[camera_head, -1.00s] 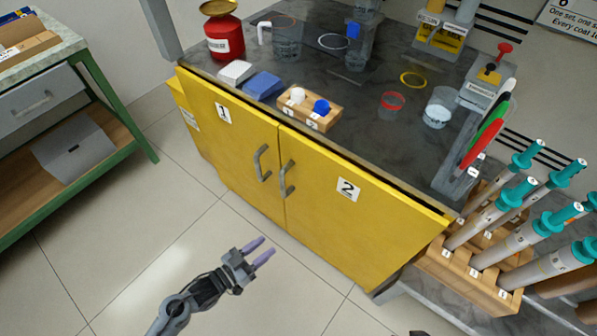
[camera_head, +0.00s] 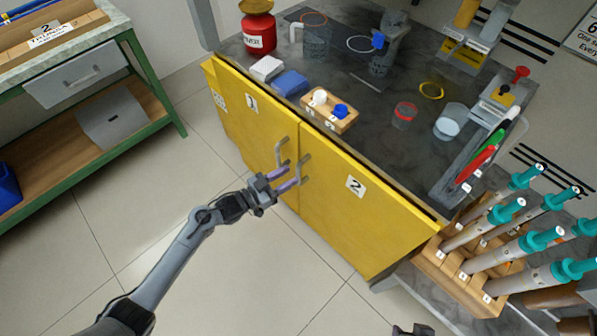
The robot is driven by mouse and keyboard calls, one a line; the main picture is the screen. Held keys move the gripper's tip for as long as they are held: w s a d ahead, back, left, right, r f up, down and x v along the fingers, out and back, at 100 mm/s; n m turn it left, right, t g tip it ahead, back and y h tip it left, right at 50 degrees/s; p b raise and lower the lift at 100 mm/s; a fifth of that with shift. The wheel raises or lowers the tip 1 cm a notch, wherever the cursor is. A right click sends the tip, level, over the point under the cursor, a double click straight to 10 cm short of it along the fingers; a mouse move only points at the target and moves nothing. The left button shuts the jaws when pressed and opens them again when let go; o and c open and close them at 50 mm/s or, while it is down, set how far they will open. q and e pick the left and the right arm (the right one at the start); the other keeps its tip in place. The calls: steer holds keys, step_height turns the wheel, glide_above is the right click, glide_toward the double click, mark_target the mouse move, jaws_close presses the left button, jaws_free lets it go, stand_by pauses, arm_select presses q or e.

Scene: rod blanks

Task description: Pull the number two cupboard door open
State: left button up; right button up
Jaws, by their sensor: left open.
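The number two cupboard door (camera_head: 345,215) is yellow with a white "2" label and stands shut at the right half of the cabinet front. Its grey bar handle (camera_head: 302,172) is upright near the door's left edge. The number one door (camera_head: 250,125) is beside it on the left, with its own grey handle (camera_head: 281,152). My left gripper (camera_head: 287,178) is open, its purple fingers close to the number two handle and overlapping its lower part in the picture. I cannot tell whether they touch it. My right gripper (camera_head: 412,330) shows only as a dark bit at the bottom edge.
The dark countertop (camera_head: 385,135) above holds a red can (camera_head: 258,28), a wooden block (camera_head: 330,112) and several vessels. A rack (camera_head: 465,262) of teal-capped tubes stands at the right. A green-framed bench (camera_head: 150,70) is at the left. The floor in front is clear.

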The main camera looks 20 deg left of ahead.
mark_target(298, 171)
arm_select(q)
steer(key=shift+b+x, duration=0.7)
steer(key=shift+x, duration=1.65)
jaws_close()
